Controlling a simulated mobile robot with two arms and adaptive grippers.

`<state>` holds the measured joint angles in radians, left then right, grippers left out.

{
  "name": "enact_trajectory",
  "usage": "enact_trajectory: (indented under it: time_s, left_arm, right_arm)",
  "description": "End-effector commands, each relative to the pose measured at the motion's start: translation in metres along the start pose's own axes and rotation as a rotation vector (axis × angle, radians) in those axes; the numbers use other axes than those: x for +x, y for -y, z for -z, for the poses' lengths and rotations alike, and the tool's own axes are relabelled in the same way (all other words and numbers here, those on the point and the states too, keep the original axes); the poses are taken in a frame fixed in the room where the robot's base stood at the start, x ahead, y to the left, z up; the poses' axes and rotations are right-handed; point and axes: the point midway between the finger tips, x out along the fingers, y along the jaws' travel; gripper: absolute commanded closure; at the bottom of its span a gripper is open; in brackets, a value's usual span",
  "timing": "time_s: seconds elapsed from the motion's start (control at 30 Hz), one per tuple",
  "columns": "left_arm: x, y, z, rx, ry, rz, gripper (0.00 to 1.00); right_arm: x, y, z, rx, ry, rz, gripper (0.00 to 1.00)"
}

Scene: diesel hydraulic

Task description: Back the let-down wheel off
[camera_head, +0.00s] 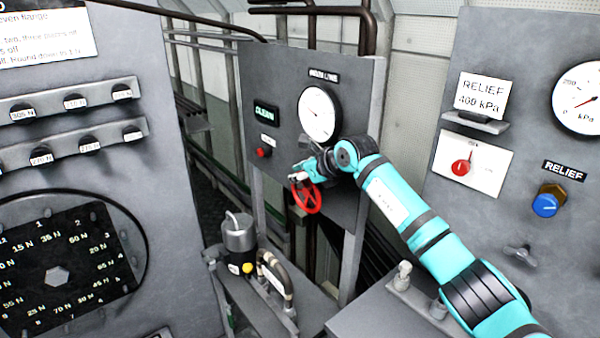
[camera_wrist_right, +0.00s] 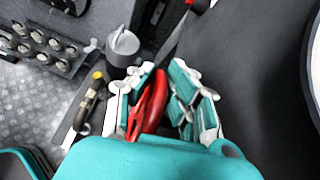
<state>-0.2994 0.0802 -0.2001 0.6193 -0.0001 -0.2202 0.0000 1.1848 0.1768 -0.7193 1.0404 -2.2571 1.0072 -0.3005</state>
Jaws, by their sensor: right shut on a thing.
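The let-down wheel is a red handwheel (camera_head: 307,197) low on the middle grey panel, below a round white gauge (camera_head: 319,114). My right arm comes in from the right in the head view, and my right gripper (camera_head: 305,177) is at the wheel's upper edge. In the right wrist view the gripper (camera_wrist_right: 158,92) is shut on the red wheel (camera_wrist_right: 150,103), whose rim lies between its fingers. The fingers and palm hide part of the wheel. My left gripper is not in either view.
The middle panel (camera_head: 355,72) also has a green-lettered sign (camera_head: 265,112) and a small red knob (camera_head: 263,152). A grey cylinder with a hose (camera_head: 239,235) stands below left. The right panel carries a relief gauge (camera_head: 590,98) and a blue knob (camera_head: 545,205).

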Motion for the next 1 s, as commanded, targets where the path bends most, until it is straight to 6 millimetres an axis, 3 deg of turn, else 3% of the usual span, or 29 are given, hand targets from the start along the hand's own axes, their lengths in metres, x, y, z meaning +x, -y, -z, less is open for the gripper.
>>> enact_trajectory:
  time_s: [0.33, 0.37, 0.43, 0.77, 1.0]
  left_arm:
    - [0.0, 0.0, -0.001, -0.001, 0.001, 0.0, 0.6]
    - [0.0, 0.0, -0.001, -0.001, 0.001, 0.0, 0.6]
    - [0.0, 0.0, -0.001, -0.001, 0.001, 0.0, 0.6]
    - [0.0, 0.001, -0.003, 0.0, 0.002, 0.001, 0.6]
    - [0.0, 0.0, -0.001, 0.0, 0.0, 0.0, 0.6]
  right_arm:
    - [0.0, 0.001, 0.0, 0.0, -0.003, 0.001, 1.0]
    - [0.0, 0.001, 0.0, 0.0, -0.003, 0.001, 0.85]
    - [0.0, 0.001, 0.0, 0.0, -0.003, 0.001, 0.77]
    - [-0.003, 0.001, 0.0, 0.0, -0.002, 0.0, 0.77]
    - [-0.037, 0.002, 0.0, -0.003, 0.0, 0.003, 0.77]
